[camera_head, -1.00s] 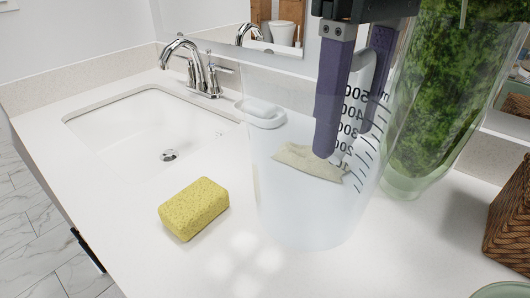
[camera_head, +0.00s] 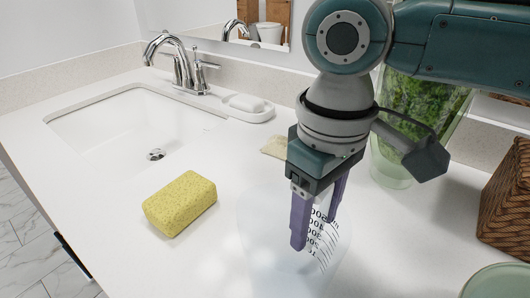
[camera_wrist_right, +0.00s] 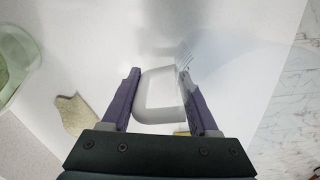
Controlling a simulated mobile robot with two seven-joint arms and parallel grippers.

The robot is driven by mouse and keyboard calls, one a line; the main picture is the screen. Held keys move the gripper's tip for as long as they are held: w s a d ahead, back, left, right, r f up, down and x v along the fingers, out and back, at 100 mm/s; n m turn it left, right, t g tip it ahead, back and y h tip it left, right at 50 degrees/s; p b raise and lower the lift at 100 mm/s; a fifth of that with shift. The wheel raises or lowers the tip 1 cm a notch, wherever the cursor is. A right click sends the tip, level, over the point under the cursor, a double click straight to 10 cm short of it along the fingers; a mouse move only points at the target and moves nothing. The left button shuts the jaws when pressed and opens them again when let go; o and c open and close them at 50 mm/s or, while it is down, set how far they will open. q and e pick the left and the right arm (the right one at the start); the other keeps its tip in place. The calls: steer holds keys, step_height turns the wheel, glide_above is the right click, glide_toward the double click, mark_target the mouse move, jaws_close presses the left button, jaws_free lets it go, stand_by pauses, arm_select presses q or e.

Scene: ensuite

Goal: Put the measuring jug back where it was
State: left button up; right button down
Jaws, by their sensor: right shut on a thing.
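The measuring jug (camera_head: 268,245) is a clear, frosted vessel with black graduation marks, upright at the front middle of the head view. My right gripper (camera_head: 316,218) comes down from above and is shut on the jug's handle. In the right wrist view, the pale handle (camera_wrist_right: 158,92) sits between the purple fingers of the right gripper (camera_wrist_right: 160,85). The jug's base is near the lower picture edge, and I cannot tell whether it touches the counter. My left gripper is not in view.
A yellow sponge (camera_head: 180,203) lies left of the jug. Behind are a beige flat piece (camera_head: 274,147), a soap dish (camera_head: 248,108) and a green-filled glass vase (camera_head: 390,168). A wicker basket (camera_head: 508,205) and a pale green dish (camera_head: 498,283) stand right. The sink (camera_head: 115,125) is at left.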

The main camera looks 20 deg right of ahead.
steer(key=shift+c, duration=0.7)
jaws_free()
steer(key=shift+f, duration=0.1)
step_height(320, 180, up, 12)
steer(key=shift+r+p, duration=0.15)
steer(key=shift+p, duration=0.85)
